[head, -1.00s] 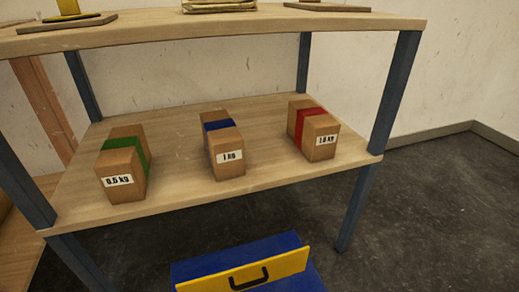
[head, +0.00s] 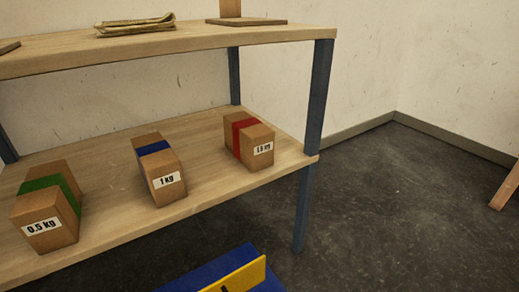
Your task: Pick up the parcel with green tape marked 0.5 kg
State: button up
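The parcel with green tape (head: 48,207) stands on the lower shelf (head: 110,232) at the left of the head view. It is a brown box with a green band over it and a white label reading 0.5 kg on its near face. Nothing covers it. My gripper is not in view.
A blue-taped 1 kg parcel (head: 160,168) and a red-taped parcel (head: 248,140) stand to the right on the same shelf. The upper shelf (head: 190,38) overhangs behind them. A blue drawer box with a yellow front (head: 240,277) is below.

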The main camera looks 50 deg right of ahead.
aim_at(46, 210)
jog(key=i+j, duration=0.1)
jog(key=j, duration=0.45)
jog(key=i+j, duration=0.15)
jog(key=j, duration=0.35)
jog(key=i+j+z, duration=0.1)
jog(key=j, duration=0.45)
jog(key=i+j, duration=0.1)
jog(key=j, duration=0.45)
